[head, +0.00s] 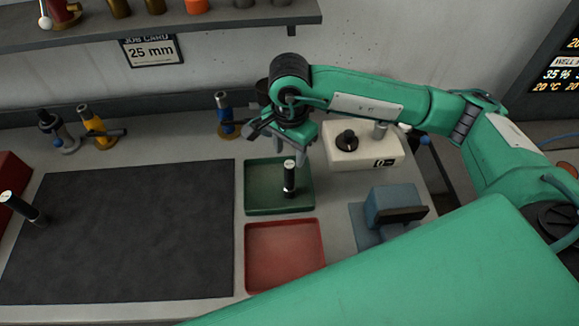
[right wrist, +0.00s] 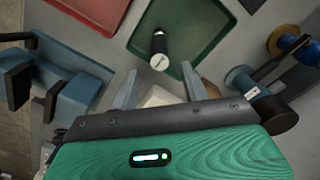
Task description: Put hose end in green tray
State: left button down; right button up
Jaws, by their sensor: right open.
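A black cylinder with a pale cap, which looks like the hose end (head: 289,180), stands upright inside the green tray (head: 262,205). In the right wrist view the hose end (right wrist: 160,48) stands in the green tray (right wrist: 186,22) near one corner, beyond my fingers. My right gripper (head: 302,140) is above the back part of the green tray, open, with nothing between its fingers. Its two spread fingers (right wrist: 159,88) show apart from the hose end. A similar black cylinder (head: 20,207) is at the far left by the dark mat. My left gripper is not in view.
A red tray (head: 284,256) lies in front of the green tray. A blue block fixture (head: 392,207) and a white box with a black knob (head: 362,150) stand to the right. Blue and yellow fittings (head: 95,124) stand at the back.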

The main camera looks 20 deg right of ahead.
jog(key=shift+r, duration=1.75)
jog(key=shift+s+f, duration=0.1)
